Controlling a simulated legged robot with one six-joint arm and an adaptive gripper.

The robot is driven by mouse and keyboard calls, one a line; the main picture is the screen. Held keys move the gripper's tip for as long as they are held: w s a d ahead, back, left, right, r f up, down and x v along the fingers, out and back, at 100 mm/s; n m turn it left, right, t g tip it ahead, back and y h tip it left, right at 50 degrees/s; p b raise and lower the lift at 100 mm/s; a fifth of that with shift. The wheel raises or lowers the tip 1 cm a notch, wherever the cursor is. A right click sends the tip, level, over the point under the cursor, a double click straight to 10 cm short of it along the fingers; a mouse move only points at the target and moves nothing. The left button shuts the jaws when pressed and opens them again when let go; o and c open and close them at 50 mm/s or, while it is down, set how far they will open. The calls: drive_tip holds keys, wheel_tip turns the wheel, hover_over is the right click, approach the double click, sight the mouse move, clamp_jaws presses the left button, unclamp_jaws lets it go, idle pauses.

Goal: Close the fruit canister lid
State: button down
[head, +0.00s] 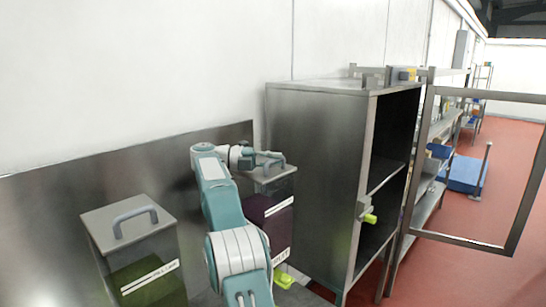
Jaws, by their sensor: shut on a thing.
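The fruit canister (283,190), a clear box with dark purple contents and a white label, stands right of centre, partly behind my arm. Its grey lid (285,174) is at the canister's top and looks roughly level. I cannot tell whether it is fully seated. My gripper (268,160) is at the lid and shut on its handle. The handle and the fingertips are small and partly hidden by the gripper.
A second canister (140,248) with green contents and a grey handled lid stands at the left. A steel cabinet (315,170) stands close on the right, its framed door (520,235) swung open. A steel panel (60,205) runs behind the canisters.

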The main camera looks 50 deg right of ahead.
drive_tip(key=shift+f, duration=0.4)
drive_tip(key=c, duration=0.6)
unclamp_jaws()
drive_tip(key=shift+c, duration=0.2)
drive_tip(key=shift+d+r, duration=0.1)
drive_tip(key=shift+r, duration=0.1)
